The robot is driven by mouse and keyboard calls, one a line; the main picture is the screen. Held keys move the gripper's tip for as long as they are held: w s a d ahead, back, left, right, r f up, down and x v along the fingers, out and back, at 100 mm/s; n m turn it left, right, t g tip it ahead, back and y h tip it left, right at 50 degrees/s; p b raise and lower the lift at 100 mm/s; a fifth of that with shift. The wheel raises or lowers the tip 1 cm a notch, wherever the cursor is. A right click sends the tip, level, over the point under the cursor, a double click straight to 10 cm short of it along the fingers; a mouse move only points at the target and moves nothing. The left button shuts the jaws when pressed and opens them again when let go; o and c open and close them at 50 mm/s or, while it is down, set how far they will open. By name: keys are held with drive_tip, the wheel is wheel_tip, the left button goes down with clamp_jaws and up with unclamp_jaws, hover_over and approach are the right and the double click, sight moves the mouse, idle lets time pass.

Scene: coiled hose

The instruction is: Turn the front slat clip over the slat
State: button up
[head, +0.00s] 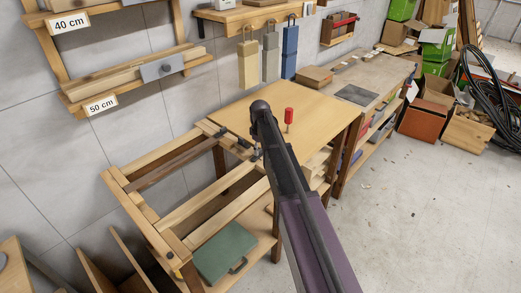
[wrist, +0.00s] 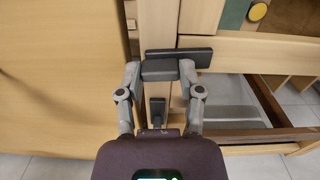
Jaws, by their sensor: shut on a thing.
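In the wrist view, my gripper (wrist: 160,72) is shut on a dark grey block, part of the front slat clip (wrist: 195,56). The clip's long dark bar lies crosswise, reaching from the pale rail (wrist: 157,22) over the end of a pale slat (wrist: 265,48). A second dark clip (wrist: 155,108) sits lower in the picture, lengthwise along the rail. In the head view, my gripper (head: 256,153) is low over the slatted frame beside the tabletop, and my arm hides much of the clip area. The pale slat (head: 229,194) also shows there.
The wooden tabletop (head: 262,98) adjoins the frame, with a red-handled tool (head: 289,117) standing on it close to my arm. A green case (head: 223,250) lies on the shelf below. Dark slat (head: 172,163) and open gaps lie left of my gripper.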

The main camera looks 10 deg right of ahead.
sight(260, 150)
drive_tip(key=shift+m, duration=0.5)
drive_tip(key=o, duration=1.1)
drive_tip(key=shift+o, duration=0.2)
drive_tip(key=shift+n, duration=0.6)
drive_tip(key=n, duration=0.7)
drive_tip(key=shift+n, duration=0.4)
wheel_tip(260, 150, up, 14)
drive_tip(key=p, duration=1.4)
drive_tip(key=s+f+m+b, duration=0.4)
drive_tip(key=s+m, duration=0.1)
drive_tip(key=s, duration=0.5)
drive_tip(key=s+f+m+b, duration=0.4)
drive_tip(key=s+m, duration=0.1)
drive_tip(key=s, duration=0.5)
drive_tip(key=s+f+m+b, duration=0.4)
drive_tip(key=s+m, duration=0.2)
drive_tip(key=s, duration=0.4)
